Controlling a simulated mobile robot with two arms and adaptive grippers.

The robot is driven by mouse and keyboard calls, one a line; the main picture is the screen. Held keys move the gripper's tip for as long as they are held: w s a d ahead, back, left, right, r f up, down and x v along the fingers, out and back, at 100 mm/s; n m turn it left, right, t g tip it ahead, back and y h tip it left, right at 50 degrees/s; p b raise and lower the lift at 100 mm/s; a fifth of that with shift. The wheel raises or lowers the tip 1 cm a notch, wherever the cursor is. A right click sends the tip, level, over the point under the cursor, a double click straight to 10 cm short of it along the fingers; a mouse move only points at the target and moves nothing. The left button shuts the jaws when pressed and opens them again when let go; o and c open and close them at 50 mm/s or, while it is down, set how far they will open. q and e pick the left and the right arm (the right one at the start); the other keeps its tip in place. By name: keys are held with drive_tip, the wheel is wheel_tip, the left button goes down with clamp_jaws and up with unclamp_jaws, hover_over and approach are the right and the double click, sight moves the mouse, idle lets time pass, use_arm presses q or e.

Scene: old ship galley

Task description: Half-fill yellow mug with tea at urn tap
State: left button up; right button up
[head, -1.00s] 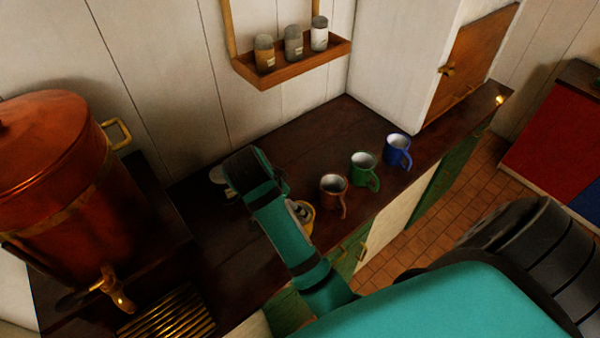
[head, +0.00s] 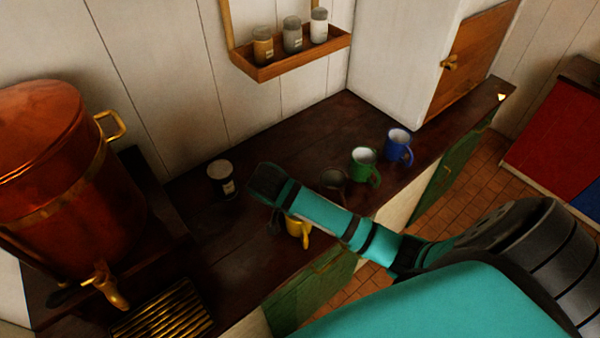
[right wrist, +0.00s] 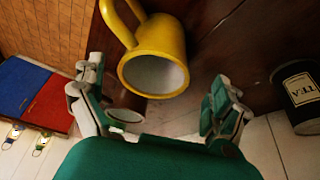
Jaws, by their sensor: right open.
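The yellow mug (head: 298,228) stands on the dark counter, partly hidden by my right arm in the head view. In the right wrist view the yellow mug (right wrist: 158,50) shows its pale open mouth and a handle at upper left. My right gripper (right wrist: 157,85) is open, its two fingers apart, with the mug ahead between the fingertip lines and nothing held. In the head view the right gripper is mostly hidden by its own arm. The copper urn (head: 60,150) stands at left, its brass tap (head: 108,285) above a slatted drip tray (head: 165,312). My left gripper is out of view.
A dark tea tin (head: 221,179) stands behind the yellow mug; it also shows in the right wrist view (right wrist: 298,95). A brown mug (head: 334,179), partly hidden, a green mug (head: 364,165) and a blue mug (head: 398,148) stand to the right. A jar shelf (head: 290,58) hangs above.

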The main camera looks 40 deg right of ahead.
drive_tip(key=p+x, duration=0.1)
drive_tip(key=x, duration=0.1)
drive_tip(key=p+x, duration=0.1)
drive_tip(key=x, duration=0.2)
drive_tip(key=shift+s+d+f, duration=0.2)
drive_tip(key=shift+d, duration=0.05)
drive_tip(key=shift+d+f, duration=0.1)
drive_tip(key=shift+f, duration=0.2)
drive_tip(key=shift+c, duration=0.4)
drive_tip(key=c, duration=1.5)
